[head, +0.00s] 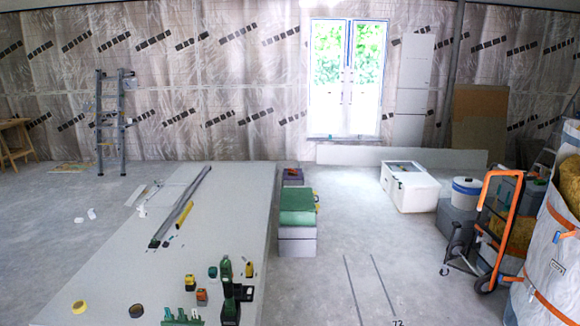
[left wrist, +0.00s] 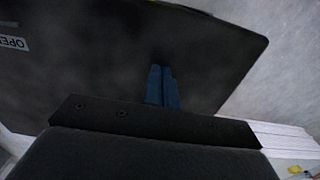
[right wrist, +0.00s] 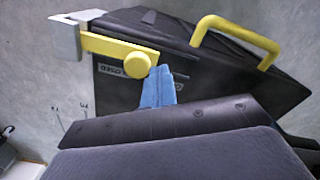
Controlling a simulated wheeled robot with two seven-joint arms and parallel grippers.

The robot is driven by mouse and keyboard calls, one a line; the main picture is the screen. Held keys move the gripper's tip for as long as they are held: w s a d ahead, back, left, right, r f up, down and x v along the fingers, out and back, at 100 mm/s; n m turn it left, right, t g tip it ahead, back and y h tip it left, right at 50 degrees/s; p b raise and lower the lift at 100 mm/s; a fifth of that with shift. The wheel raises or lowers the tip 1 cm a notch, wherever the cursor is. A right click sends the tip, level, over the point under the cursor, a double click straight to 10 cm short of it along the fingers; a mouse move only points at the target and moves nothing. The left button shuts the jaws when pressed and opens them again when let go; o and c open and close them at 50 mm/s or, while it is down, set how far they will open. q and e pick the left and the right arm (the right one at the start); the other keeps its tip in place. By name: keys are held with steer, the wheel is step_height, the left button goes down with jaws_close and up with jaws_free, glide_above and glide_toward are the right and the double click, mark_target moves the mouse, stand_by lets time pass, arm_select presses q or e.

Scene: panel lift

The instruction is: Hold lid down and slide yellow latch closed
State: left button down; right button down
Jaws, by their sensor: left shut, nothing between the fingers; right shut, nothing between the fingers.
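In the right wrist view a black case (right wrist: 240,85) has a yellow handle (right wrist: 235,35) and a yellow latch (right wrist: 110,47) with a round knob. The latch's left end meets a grey bracket (right wrist: 70,38). A label reading like "CLOSED" (right wrist: 112,72) shows below the latch, partly hidden. My right gripper (right wrist: 158,72) is shut and empty, its blue tips just below the knob; contact is unclear. In the left wrist view my left gripper (left wrist: 161,70) is shut and empty, its tips at a broad black surface (left wrist: 100,60) with an "OPEN" label (left wrist: 14,43). Neither gripper shows in the head view.
In the head view a long pale board (head: 215,215) holds tools and rails. Stacked boxes with a green top (head: 297,205) stand beside it. A white box (head: 410,187) and an orange hand truck (head: 515,215) stand at right. Floor between is mostly clear.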

arm_select(q)
steer(key=shift+s+f, duration=0.1)
steer(key=shift+f, duration=0.1)
arm_select(e)
steer(key=shift+d, duration=0.4)
steer(key=shift+a, duration=0.15)
steer(key=shift+a, duration=1.65)
step_height(320, 180, up, 8)
arm_select(q)
steer(key=shift+r, duration=0.15)
arm_select(e)
steer(key=shift+f, duration=0.1)
arm_select(q)
steer(key=shift+r, duration=0.45)
step_height(320, 180, up, 8)
stand_by(1.2)
